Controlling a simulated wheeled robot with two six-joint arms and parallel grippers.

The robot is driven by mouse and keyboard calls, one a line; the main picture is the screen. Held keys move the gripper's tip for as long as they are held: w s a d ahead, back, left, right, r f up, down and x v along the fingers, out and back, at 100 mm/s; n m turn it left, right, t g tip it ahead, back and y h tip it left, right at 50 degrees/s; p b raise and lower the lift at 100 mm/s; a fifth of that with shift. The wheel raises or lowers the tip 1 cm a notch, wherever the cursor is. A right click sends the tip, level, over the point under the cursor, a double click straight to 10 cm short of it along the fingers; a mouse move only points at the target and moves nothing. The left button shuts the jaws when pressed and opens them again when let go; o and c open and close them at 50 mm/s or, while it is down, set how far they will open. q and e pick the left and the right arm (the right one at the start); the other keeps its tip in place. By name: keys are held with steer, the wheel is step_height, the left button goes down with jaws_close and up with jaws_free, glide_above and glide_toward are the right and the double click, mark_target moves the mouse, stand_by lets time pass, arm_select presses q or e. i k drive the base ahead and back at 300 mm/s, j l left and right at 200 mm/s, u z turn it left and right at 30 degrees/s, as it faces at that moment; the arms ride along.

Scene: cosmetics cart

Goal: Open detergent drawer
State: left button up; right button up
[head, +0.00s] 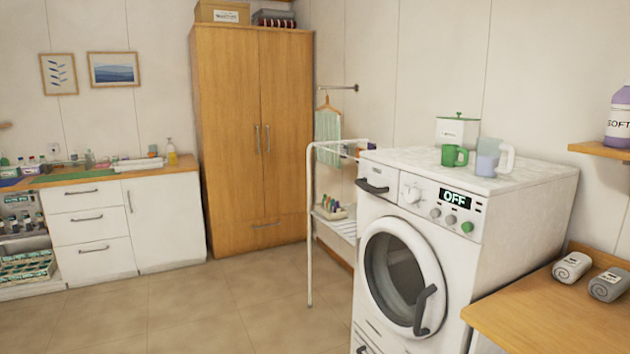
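The detergent drawer (377,174) is at the upper left of the washing machine's front, in the head view. Its face looks flush with the panel, and a dark handle (371,187) runs along its lower part. The white washing machine (520,232) stands right of centre, its display reading OFF. Its round door (402,272) looks shut and has a dark handle at its right. Neither of my grippers is in view.
A white rack (309,235) with a hanging cloth stands just left of the machine. A wooden table (560,315) with two rolled towels borders its right side. A green mug (454,156) and a jug (490,160) stand on top. The floor (230,305) at left is clear.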

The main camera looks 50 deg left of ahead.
mark_target(383, 180)
steer(key=u, duration=1.2)
